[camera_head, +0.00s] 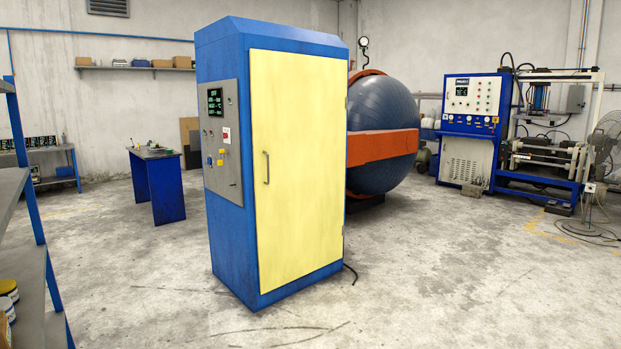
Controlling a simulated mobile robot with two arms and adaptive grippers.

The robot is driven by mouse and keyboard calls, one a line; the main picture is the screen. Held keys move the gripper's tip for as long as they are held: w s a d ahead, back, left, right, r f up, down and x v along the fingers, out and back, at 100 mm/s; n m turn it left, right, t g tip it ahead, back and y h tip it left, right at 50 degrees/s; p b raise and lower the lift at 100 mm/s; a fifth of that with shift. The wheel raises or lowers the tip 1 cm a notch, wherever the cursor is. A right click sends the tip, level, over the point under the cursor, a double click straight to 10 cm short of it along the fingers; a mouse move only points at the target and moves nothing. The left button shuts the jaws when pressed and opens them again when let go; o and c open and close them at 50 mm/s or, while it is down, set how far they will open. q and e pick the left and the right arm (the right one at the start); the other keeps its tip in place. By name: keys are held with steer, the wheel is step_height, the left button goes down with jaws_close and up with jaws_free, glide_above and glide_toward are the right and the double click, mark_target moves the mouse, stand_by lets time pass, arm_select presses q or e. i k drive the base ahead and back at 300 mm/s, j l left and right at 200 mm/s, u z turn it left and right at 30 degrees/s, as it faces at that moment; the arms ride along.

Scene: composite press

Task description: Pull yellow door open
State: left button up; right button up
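A tall blue cabinet (228,250) stands upright in the middle of the floor. Its front is a pale yellow door (305,160), which sits shut in the blue frame. A thin vertical handle (266,168) is on the door's left side, about halfway up. Small hinge-like marks show along the door's right edge. Neither of my grippers is in view, and nothing touches the handle.
A grey control panel (219,183) is on the cabinet's left side. Bare concrete floor (430,285) lies open in front and to the right. Shelving (40,300) stands at the near left. A large dark tank (385,110) stands behind the cabinet.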

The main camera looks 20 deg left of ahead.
mark_target(299, 103)
steer(key=i+j+u, duration=0.25)
steer(key=i, duration=0.2)
steer(key=i+u, duration=0.2)
steer(key=i, duration=0.25)
